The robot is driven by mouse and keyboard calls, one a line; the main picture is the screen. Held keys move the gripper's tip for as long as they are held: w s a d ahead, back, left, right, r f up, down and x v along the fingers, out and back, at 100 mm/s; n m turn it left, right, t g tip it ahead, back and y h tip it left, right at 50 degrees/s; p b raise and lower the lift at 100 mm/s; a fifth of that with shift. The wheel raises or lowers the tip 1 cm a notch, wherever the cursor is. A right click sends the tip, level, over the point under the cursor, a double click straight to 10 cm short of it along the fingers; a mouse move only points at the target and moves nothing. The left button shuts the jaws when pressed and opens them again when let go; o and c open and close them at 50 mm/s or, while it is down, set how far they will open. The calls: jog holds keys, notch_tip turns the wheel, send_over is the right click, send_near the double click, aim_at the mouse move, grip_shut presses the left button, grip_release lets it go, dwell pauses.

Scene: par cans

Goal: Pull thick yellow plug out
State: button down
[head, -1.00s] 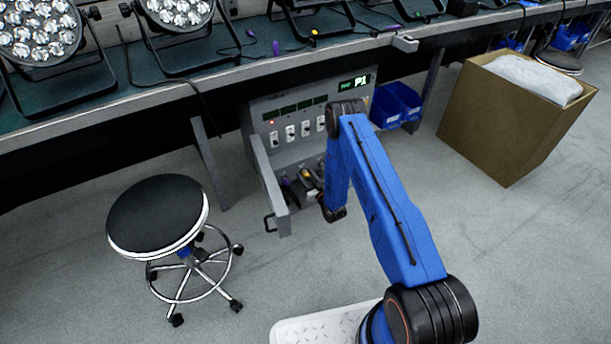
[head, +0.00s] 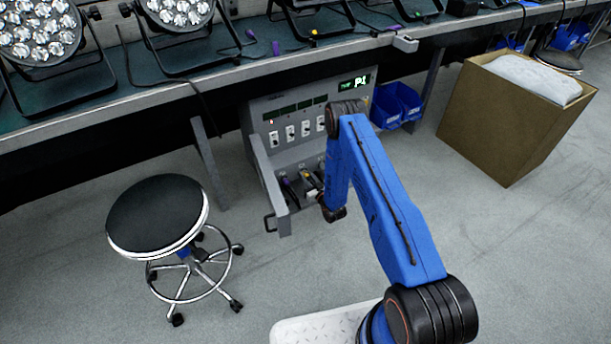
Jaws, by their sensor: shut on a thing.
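The grey power box (head: 262,120) stands on the floor under the bench, with a row of white switches and a lit green display. Its sockets and plugs are low on the front. My gripper (head: 312,188) is at this lower front, small and partly hidden by my own wrist. It is shut on the thick yellow plug (head: 306,175), of which only a little yellow shows. I cannot tell from this view how far the plug sits in its socket. A purple-marked plug (head: 286,181) is just to the left of my gripper.
A grey hinged panel with a handle (head: 268,188) sticks out at the left of the sockets. A black round stool (head: 157,215) stands front left. Blue bins (head: 397,104) are right of the box, and a cardboard box (head: 515,115) stands farther right. The bench (head: 230,80) overhangs the box.

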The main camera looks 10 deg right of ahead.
jog(key=shift+v, duration=2.35)
dwell(0.6)
